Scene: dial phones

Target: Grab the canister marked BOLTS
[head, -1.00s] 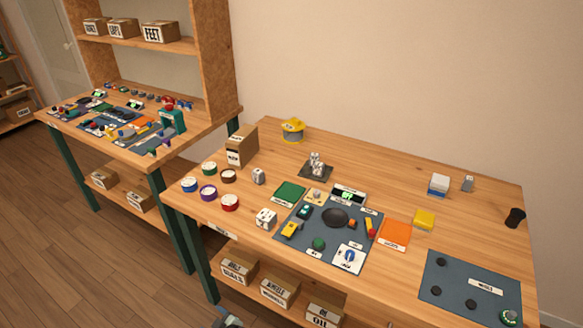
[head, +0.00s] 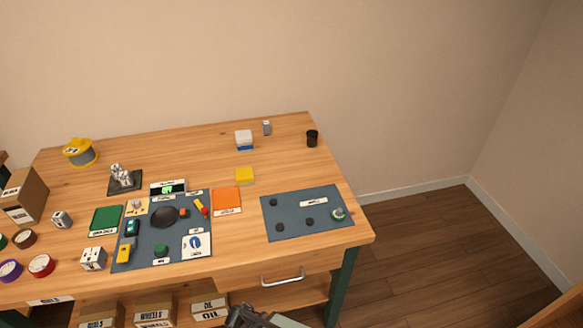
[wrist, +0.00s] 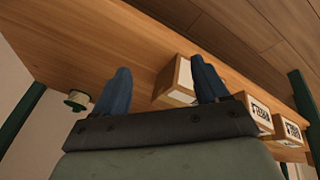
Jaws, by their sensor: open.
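I cannot read the word BOLTS on anything in either view. Small round tins stand at the table's left end in the head view: a red one (head: 41,265), a purple one (head: 10,270) and a brown one (head: 23,238). Any lettering on them is too small to read. My gripper (wrist: 160,64) is open and empty in the wrist view, fingers apart and tilted, below a wooden surface. Part of my arm shows at the bottom of the head view, in front of the table. A small round greenish thing with a pale rim (wrist: 76,100) is left of my fingers.
Labelled boxes stand on the shelf under the table, including WHEELS (head: 154,313) and OIL (head: 209,306). A box (wrist: 176,82) is behind my right finger. A drawer handle (head: 282,281) juts from the table front. A blue-grey mat (head: 290,230) lies at right. Floor right of the table is clear.

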